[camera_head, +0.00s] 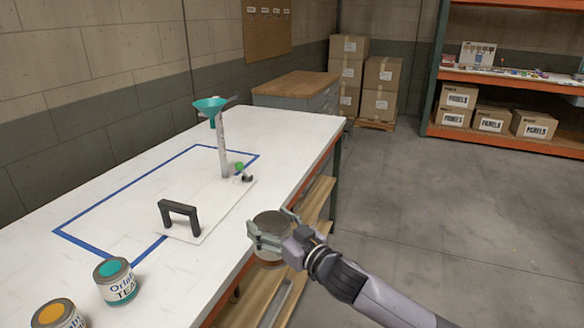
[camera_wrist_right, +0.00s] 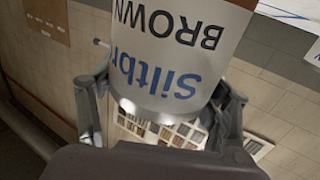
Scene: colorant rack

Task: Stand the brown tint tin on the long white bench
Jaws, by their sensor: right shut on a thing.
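My right gripper (camera_head: 268,238) is shut on the brown tint tin (camera_head: 271,223) and holds it at the right edge of the long white bench (camera_head: 120,187) in the head view. The height of the tin over the edge is hard to tell. In the right wrist view the tin (camera_wrist_right: 180,45) shows a white label with "BROWN" and blue lettering, upside down in the picture, between the fingers of the gripper (camera_wrist_right: 165,110). My left gripper is in neither view.
A teal tin (camera_head: 114,280) and a yellow-topped tin (camera_head: 58,315) stand at the bench's near left. A white board with a black handle (camera_head: 180,217) and a post with a teal funnel (camera_head: 210,104) stand mid-bench, partly inside a blue tape outline (camera_head: 110,195). Bare bench lies around them.

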